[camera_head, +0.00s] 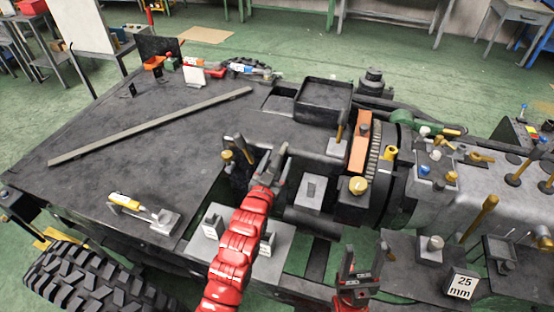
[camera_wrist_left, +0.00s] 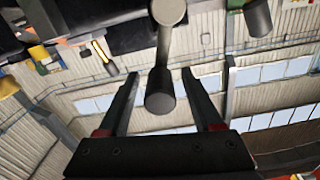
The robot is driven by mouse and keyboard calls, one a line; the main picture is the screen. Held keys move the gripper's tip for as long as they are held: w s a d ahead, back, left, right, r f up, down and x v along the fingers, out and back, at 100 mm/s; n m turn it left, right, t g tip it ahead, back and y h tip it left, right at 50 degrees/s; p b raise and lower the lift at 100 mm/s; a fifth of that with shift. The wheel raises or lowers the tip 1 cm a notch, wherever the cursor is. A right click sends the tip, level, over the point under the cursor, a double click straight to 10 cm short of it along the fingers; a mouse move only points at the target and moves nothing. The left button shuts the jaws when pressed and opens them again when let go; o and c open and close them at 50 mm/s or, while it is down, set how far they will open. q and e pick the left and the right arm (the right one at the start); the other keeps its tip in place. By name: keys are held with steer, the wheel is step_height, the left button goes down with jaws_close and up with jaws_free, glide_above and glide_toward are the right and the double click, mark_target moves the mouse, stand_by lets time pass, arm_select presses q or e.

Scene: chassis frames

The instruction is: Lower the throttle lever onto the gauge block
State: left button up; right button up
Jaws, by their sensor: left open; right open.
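My left gripper (camera_head: 262,146) is open at the end of the red arm, over the middle of the chassis. In the left wrist view a grey lever rod with a dark round knob (camera_wrist_left: 160,92) stands between the two spread fingers (camera_wrist_left: 159,73), with gaps on both sides. Which lever this is in the head view I cannot tell. A white block marked 25 mm (camera_head: 463,284), which looks like the gauge block, sits on the dark plate at lower right. My right gripper (camera_head: 366,249) is open and empty at the front, left of that block.
A flat dark deck (camera_head: 130,140) carries a long bar (camera_head: 150,127). Several knobs and levers crowd the machine housing (camera_head: 470,185) at right. A big tyre (camera_head: 85,285) is at lower left.

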arm_select(q)
steer(key=shift+c, duration=0.2)
jaws_close()
stand_by(1.3)
